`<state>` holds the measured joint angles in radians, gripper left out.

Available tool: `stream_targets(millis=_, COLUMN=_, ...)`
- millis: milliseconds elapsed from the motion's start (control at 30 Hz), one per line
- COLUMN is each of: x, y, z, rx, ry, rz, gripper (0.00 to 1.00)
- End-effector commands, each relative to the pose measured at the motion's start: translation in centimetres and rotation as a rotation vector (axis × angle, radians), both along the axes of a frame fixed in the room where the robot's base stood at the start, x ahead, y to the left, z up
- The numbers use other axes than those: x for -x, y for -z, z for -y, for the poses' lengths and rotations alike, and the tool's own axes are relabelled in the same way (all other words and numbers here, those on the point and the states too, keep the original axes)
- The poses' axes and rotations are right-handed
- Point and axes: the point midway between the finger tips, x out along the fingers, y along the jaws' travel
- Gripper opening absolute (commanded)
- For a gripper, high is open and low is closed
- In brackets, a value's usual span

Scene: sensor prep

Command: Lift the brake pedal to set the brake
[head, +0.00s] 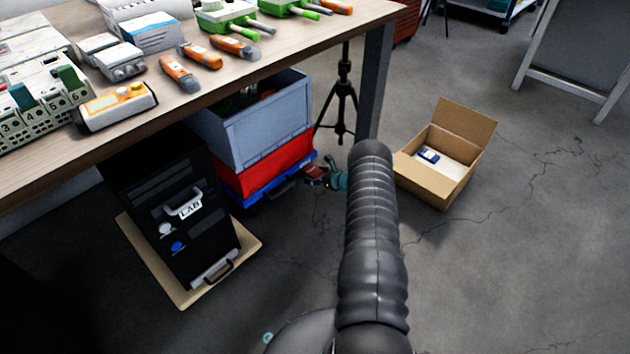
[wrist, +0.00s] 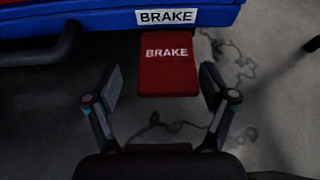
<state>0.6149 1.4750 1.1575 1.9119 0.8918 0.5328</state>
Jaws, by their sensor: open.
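The red brake pedal (wrist: 168,68), lettered BRAKE in white, sticks out from the blue cart base (wrist: 100,20) in the wrist view. A white BRAKE label (wrist: 167,17) is on the base above it. My gripper (wrist: 162,86) is open, with one finger on each side of the pedal's near part in the picture. Gaps show between pedal and fingers, and I cannot tell their relative depth. In the head view the pedal (head: 315,172) is small and dark red, at the cart's right end, with my teal-jointed gripper (head: 334,179) beside it, partly hidden by my arm.
The cart carries a red crate (head: 275,163) and a grey-blue crate (head: 265,135), under the table (head: 240,85). A black LAB case (head: 170,215) stands left on a board. A black tripod (head: 343,100) stands behind, and an open cardboard box (head: 430,190) at right.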

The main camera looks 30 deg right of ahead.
Motion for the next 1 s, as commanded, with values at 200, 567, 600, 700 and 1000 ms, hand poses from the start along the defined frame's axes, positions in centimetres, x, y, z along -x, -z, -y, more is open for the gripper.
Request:
stream_targets(millis=200, x=2.1, y=-1.0, z=1.3, rx=0.000, ry=0.011, rz=-0.001, gripper=0.83)
stream_targets(millis=567, x=8.3, y=-3.8, z=3.6, rx=0.000, ry=0.016, rz=0.000, gripper=0.83)
stream_targets(millis=600, x=8.9, y=-4.0, z=3.7, rx=-0.002, ry=0.015, rz=-0.001, gripper=0.83)
stream_targets(millis=700, x=10.0, y=-4.5, z=4.2, rx=-0.001, ry=0.016, rz=0.000, gripper=0.83)
stream_targets(millis=1000, x=11.2, y=-5.0, z=4.5, rx=-0.001, ry=0.015, rz=-0.002, gripper=0.83)
